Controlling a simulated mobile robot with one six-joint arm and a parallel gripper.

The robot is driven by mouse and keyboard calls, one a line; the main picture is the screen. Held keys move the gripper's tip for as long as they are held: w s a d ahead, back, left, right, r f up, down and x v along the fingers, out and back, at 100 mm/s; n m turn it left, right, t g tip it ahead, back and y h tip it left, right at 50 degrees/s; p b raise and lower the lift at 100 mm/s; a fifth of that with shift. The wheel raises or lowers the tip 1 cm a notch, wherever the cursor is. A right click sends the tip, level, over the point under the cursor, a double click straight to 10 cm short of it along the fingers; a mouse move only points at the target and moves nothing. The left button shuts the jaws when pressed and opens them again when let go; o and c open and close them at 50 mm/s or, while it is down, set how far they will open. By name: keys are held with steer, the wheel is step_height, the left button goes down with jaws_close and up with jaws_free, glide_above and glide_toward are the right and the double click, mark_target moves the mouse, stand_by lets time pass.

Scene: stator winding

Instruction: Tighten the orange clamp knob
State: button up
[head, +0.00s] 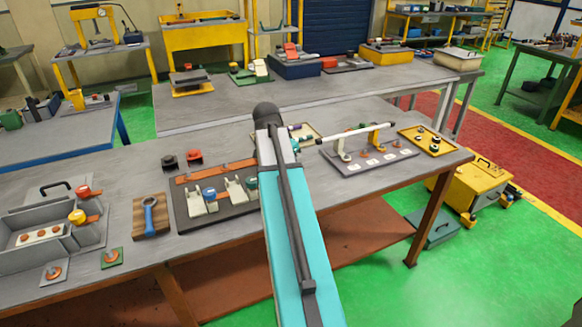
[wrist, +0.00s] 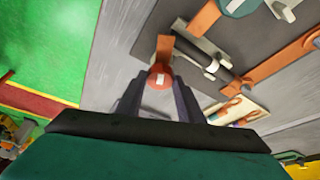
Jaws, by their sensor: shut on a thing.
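In the wrist view, the orange clamp knob (wrist: 160,79) is a round orange-red cap with a small white mark. An orange upright piece (wrist: 165,48) stands behind it. My gripper (wrist: 160,92) has its two dark fingers on either side of the knob and is shut on it. In the head view my arm hides my gripper and this knob. The dark clamp board (head: 180,200) lies on the grey bench, with a blue-knobbed clamp (head: 209,193) and a teal knob (head: 252,182) beside my arm.
A grey fixture plate (head: 385,163) with a white rod across its posts stands to the right. A blue wrench (head: 149,216) lies on a wooden block to the left. A grey box (head: 35,228) with orange knobs is at far left. The bench front edge is nearby.

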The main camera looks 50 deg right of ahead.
steer(key=shift+w+d+r+m+g, duration=0.15)
steer(key=shift+m+g, duration=0.2)
steer(key=shift+m, duration=0.55)
steer(key=shift+s+d+m+g, duration=0.1)
steer(key=shift+m+g, duration=0.25)
steer(key=shift+m, duration=0.55)
steer(key=o, duration=1.1)
steer(key=shift+c, duration=0.2)
steer(key=shift+a, duration=0.1)
steer(key=shift+a, duration=0.1)
steer(key=shift+b+v, duration=0.35)
steer(key=shift+v, duration=0.5)
steer(key=b+v, duration=0.1)
steer(key=v, duration=1.1)
steer(key=shift+b, duration=0.4)
